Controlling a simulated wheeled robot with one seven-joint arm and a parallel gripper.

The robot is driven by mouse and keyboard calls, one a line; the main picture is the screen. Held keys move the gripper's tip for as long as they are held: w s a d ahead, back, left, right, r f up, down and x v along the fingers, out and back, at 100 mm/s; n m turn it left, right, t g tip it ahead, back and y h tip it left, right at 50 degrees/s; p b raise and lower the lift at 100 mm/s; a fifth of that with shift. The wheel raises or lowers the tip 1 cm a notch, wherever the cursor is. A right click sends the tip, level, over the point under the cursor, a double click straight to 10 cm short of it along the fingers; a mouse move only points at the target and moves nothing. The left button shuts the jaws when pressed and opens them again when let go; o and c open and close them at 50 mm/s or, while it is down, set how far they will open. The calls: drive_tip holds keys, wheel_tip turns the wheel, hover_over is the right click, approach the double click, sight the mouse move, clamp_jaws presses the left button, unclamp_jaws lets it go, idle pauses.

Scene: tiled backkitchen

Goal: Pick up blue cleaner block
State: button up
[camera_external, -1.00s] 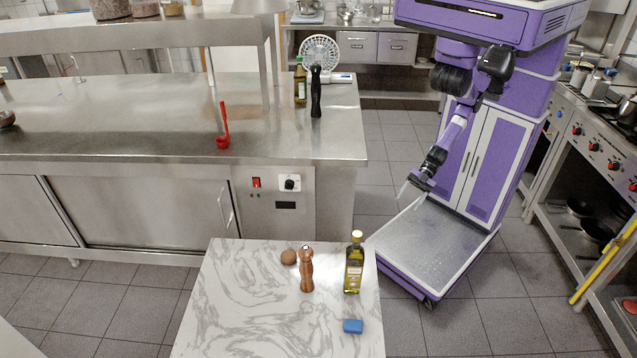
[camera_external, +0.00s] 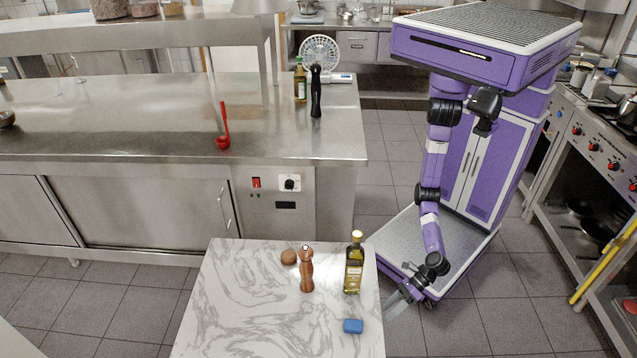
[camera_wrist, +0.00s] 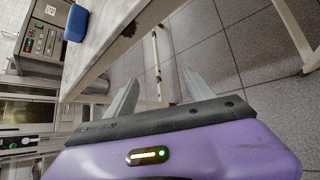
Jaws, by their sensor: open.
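The blue cleaner block (camera_external: 353,326) lies on the white marbled table (camera_external: 240,300) near its right edge, in front of the oil bottle. In the wrist view the block (camera_wrist: 76,23) shows at the upper left, near the table's edge. My gripper (camera_external: 392,302) is open and empty, just off the right side of the table, to the right of the block and apart from it. Its two fingers (camera_wrist: 158,90) show in the wrist view with only floor and table legs between and beyond them.
An oil bottle (camera_external: 354,265), a copper-coloured pepper mill (camera_external: 306,270) and a round brown object (camera_external: 289,257) stand behind the block on the table. A steel counter (camera_external: 120,115) stands behind. The table's front left is bare. A stove (camera_external: 600,130) stands at right.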

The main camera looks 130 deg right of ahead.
sight(357, 325)
drive_tip(key=w+a+r+n+t+h+b, duration=0.2)
drive_tip(key=w+a+r+n+h+b, duration=0.25)
drive_tip(key=w+a+r+b, duration=0.6)
drive_tip(key=w+d+m+g+h+b, duration=0.1)
drive_tip(key=d, duration=0.1)
drive_tip(key=w+d+r+m+g+h+b, duration=0.1)
drive_tip(key=d, duration=0.1)
drive_tip(key=w+d+r+m+g+h+b, duration=0.1)
drive_tip(key=d+g, duration=0.1)
drive_tip(key=shift+w+d+h, duration=0.25)
drive_tip(key=shift+d, duration=0.1)
drive_tip(key=shift+b+x, duration=0.65)
drive_tip(key=shift+x, duration=0.85)
drive_tip(key=b+x, duration=0.3)
drive_tip(key=x, duration=0.2)
drive_tip(key=shift+s+d, duration=0.1)
clamp_jaws()
